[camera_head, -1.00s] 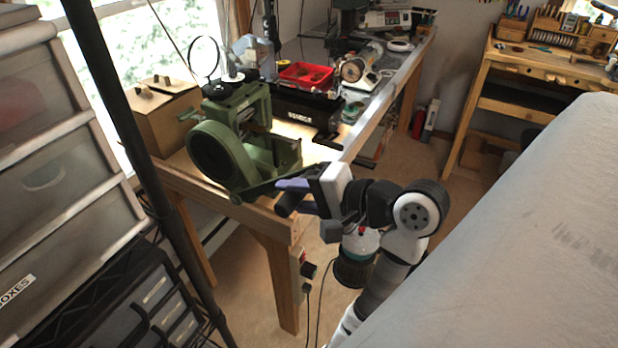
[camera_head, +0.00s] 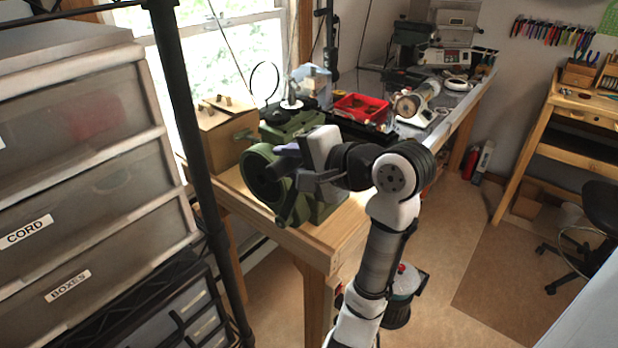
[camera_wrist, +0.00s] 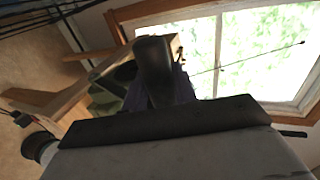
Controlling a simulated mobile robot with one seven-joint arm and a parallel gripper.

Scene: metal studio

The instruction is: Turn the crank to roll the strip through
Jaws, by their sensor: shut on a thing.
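The green rolling mill (camera_head: 262,176) stands on the near corner of the wooden bench, partly hidden behind my gripper. Its crank arm (camera_head: 287,205) rises from low on the near side toward my gripper. My gripper (camera_head: 288,160) is in front of the mill, shut on the dark crank handle, with a purple finger showing on the upper side. In the wrist view the dark handle (camera_wrist: 154,62) stands between the purple fingers. I cannot make out the strip in these frames.
A wooden box (camera_head: 222,135) is left of the mill, and a red tray (camera_head: 361,107) is farther back on the bench (camera_head: 345,232). A black post (camera_head: 192,130) and plastic drawers (camera_head: 85,150) stand at the left.

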